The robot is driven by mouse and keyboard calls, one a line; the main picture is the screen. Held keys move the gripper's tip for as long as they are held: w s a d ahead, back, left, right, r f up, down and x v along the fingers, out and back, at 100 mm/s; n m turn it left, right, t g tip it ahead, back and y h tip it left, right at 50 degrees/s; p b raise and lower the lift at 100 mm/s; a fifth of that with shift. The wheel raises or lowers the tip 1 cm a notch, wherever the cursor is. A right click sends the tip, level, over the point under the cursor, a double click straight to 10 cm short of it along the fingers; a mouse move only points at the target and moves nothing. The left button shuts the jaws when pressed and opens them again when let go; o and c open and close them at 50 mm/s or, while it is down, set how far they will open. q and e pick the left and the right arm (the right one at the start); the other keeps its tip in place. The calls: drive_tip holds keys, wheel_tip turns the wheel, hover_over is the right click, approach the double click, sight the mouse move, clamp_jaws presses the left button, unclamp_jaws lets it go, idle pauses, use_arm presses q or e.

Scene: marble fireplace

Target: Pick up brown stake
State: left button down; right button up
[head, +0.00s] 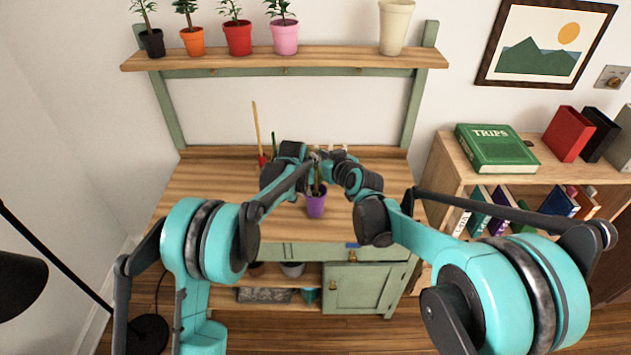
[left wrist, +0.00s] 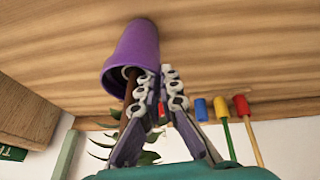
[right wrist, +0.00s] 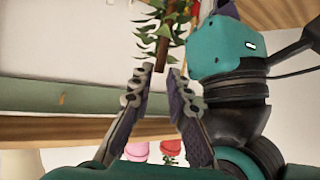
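A purple pot (head: 316,204) stands upright on the wooden bench top and holds a leafy plant with a brown stake. The pot also shows in the left wrist view (left wrist: 133,50), with the brown stake (left wrist: 130,90) coming out of it. My left gripper (left wrist: 160,76) is beside the pot's rim, slightly open, with a narrow gap between its fingers. Its nearer finger partly covers the stake. My right gripper (right wrist: 157,72) is open, and the stake's free end (right wrist: 162,60) shows between its fingertips, with leaves around it. Contact cannot be told.
A shelf (head: 290,60) with several potted plants and a cream pot (head: 395,25) is above the bench. Colored-handled tools (left wrist: 223,115) stand behind the pot. A bookcase (head: 440,165) is at right, a black lamp (head: 20,285) at left. The bench's left part is clear.

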drive_tip(key=shift+x, duration=1.1)
clamp_jaws()
wheel_tip(320, 180, up, 28)
drive_tip(key=shift+r, duration=0.35)
drive_tip(key=shift+r, duration=0.85)
